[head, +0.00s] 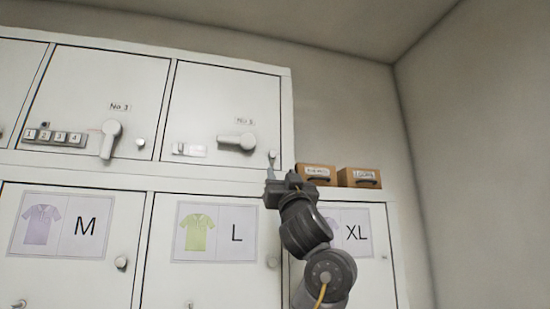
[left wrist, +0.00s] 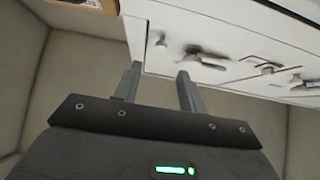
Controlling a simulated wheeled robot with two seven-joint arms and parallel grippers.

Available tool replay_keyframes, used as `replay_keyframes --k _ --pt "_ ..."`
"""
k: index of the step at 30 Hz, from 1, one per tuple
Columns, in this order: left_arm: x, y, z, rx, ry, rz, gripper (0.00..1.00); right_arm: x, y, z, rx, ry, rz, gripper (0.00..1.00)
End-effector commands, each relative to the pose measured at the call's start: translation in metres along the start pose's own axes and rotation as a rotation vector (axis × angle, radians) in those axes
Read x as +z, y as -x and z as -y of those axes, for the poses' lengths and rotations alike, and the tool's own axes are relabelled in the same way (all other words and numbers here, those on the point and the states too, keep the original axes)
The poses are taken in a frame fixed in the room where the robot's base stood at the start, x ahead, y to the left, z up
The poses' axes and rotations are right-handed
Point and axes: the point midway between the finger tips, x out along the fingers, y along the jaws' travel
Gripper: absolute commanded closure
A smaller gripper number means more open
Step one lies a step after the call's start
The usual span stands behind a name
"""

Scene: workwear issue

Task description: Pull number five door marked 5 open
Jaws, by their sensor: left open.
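The number five door (head: 215,100) is the upper right locker door, white, with a small label (head: 245,121) that seems to read No 5. It looks closed. Its grey lever handle (head: 237,141) lies level, and a small round knob (head: 272,155) sits at its lower right corner. In the left wrist view the knob (left wrist: 161,40) is just beyond the fingertips, and the lever (left wrist: 205,58) is to its right. My left gripper (head: 271,174) is open and empty, just below the knob and apart from it. My right gripper is in neither view.
The No 3 door (head: 85,85), with its lever (head: 109,140) hanging down, is to the left. Lower doors carry M (head: 65,226), L (head: 215,232) and XL (head: 345,231) shirt signs. Two brown boxes (head: 318,175) (head: 358,178) stand on the lower cabinet at right, close to my gripper.

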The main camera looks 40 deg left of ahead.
Motion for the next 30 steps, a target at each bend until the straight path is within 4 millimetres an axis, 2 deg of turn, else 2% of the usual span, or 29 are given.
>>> replay_keyframes --k 1,9,15,21,29,30 --pt "-0.004 -0.011 0.001 -0.002 -0.002 0.001 0.59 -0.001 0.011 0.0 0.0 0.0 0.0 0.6" --pt "-0.005 -0.064 0.001 0.0 -0.005 0.002 0.59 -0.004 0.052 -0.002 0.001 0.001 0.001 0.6" --pt "-0.003 -0.09 0.0 0.001 -0.002 0.002 0.59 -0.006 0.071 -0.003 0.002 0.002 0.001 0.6" --pt "0.0 -0.1 0.0 0.001 -0.001 0.001 0.59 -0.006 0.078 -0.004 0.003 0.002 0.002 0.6" --pt "0.0 -0.1 -0.001 0.002 0.0 0.0 0.59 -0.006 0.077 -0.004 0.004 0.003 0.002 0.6" --pt "0.0 -0.1 -0.001 0.002 0.0 0.0 0.62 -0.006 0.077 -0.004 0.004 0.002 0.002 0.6"
